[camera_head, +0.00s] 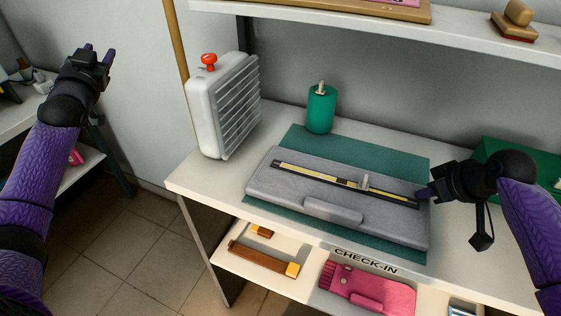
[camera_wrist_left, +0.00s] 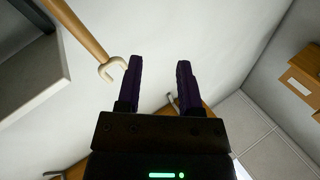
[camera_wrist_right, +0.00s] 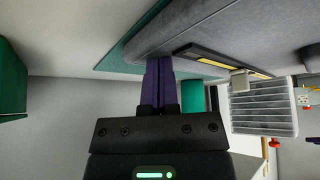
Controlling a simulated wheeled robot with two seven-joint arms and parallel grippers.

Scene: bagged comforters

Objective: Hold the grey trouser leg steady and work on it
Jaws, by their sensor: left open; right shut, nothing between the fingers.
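The grey trouser leg (camera_head: 270,185) lies flat on a teal mat (camera_head: 300,143) on the white table. A dark-edged slot with a yellow strip (camera_head: 315,174) runs along it, with a small pale slider (camera_head: 364,184) right of its middle. The slider also shows in the right wrist view (camera_wrist_right: 239,80). My right gripper (camera_head: 424,194) is shut and empty at the right end of the leg, close to the strip's end; I cannot tell whether its tips touch the cloth. My left gripper (camera_head: 98,53) is open and empty, raised far left of the table.
A white louvred box with a red knob (camera_head: 225,105) and a green cylinder (camera_head: 321,110) stand behind the leg. A green box (camera_head: 510,155) is at the right. A shelf (camera_head: 340,26) overhangs the back. A pink item (camera_head: 365,292) lies on the lower shelf marked CHECK-IN.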

